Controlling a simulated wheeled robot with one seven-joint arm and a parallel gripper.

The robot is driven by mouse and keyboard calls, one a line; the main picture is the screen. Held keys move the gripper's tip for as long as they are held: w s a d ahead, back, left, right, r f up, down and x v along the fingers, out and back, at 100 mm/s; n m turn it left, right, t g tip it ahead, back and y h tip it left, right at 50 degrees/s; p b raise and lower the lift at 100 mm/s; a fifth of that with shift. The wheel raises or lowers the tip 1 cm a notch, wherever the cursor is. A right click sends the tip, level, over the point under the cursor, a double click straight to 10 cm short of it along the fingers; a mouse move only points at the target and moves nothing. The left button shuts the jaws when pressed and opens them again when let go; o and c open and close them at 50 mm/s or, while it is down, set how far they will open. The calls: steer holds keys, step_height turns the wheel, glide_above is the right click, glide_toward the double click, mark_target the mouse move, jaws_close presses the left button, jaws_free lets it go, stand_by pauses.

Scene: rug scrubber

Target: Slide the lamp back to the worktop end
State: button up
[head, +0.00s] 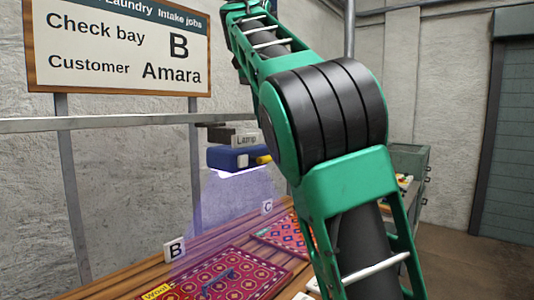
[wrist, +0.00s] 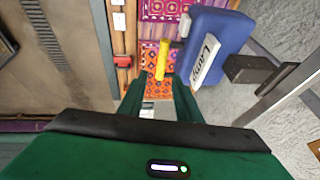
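The handle's end lies just beyond the gap between the fingertips; no contact shows. In the head view my gripper is not visible, and my arm covers the area right of the lamp.
A metal rail (head: 100,123) runs along the wall. Below is the wooden worktop (head: 130,278) with a patterned rug (head: 240,278) labelled "Wool" by B and another rug (head: 285,235) near the C marker (head: 267,207). A sign (head: 115,45) reads "Check bay B, Customer Amara".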

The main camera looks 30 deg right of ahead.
steer(key=x, duration=0.9)
steer(key=shift+w+a+f, duration=0.3)
steer(key=shift+w, duration=0.2)
steer(key=shift+c, duration=0.4)
jaws_close()
steer(key=shift+r, duration=0.1)
